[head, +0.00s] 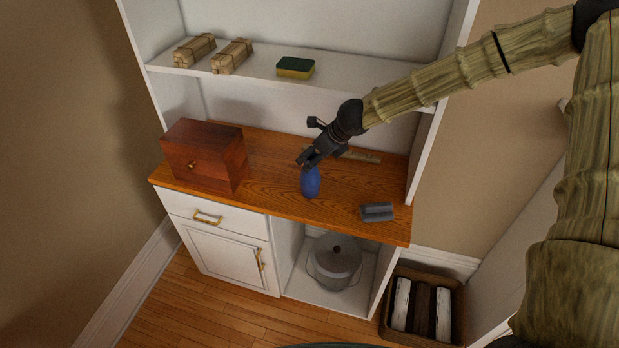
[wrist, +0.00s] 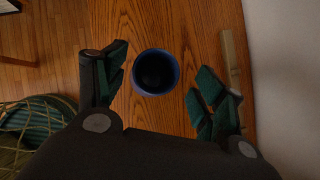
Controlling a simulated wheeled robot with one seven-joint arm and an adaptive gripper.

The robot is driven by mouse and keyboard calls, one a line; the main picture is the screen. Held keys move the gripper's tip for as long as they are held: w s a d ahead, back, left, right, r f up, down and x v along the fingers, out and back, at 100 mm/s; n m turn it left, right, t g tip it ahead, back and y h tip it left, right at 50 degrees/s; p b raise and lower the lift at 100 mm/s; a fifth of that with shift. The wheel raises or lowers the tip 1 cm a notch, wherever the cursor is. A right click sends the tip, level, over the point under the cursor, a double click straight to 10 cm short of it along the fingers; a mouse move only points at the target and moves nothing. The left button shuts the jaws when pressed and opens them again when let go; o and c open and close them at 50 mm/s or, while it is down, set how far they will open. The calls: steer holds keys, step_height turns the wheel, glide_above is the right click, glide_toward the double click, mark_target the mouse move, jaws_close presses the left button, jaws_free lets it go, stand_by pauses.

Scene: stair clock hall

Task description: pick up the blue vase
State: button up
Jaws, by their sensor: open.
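The blue vase (head: 311,183) stands upright near the front edge of the wooden counter in the head view. In the wrist view I look down on its round rim and dark opening; the vase (wrist: 156,72) lies between and slightly ahead of my two fingers. My gripper (head: 304,161) is open and empty, just above the vase in the head view. In the wrist view the fingers of my gripper (wrist: 158,85) are spread wide, one on each side of the vase, with a gap on both sides. I cannot tell the exact height left between fingertips and vase.
A red-brown wooden box (head: 206,156) stands left on the counter (head: 268,190). A grey object (head: 377,211) lies right of the vase. A wooden strip (head: 362,156) lies behind. A shelf (head: 255,68) above holds two wrapped bundles (head: 232,56) and a sponge (head: 296,67).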

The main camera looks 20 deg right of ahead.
mark_target(310, 182)
steer(key=shift+s+a, duration=0.15)
steer(key=shift+s, duration=0.05)
steer(key=shift+w+p+x, duration=0.2)
steer(key=shift+p+x, duration=0.4)
steer(key=shift+x, duration=1.95)
steer(key=shift+a+r, duration=0.1)
steer(key=shift+a, duration=0.05)
jaws_close()
steer(key=shift+r, duration=0.1)
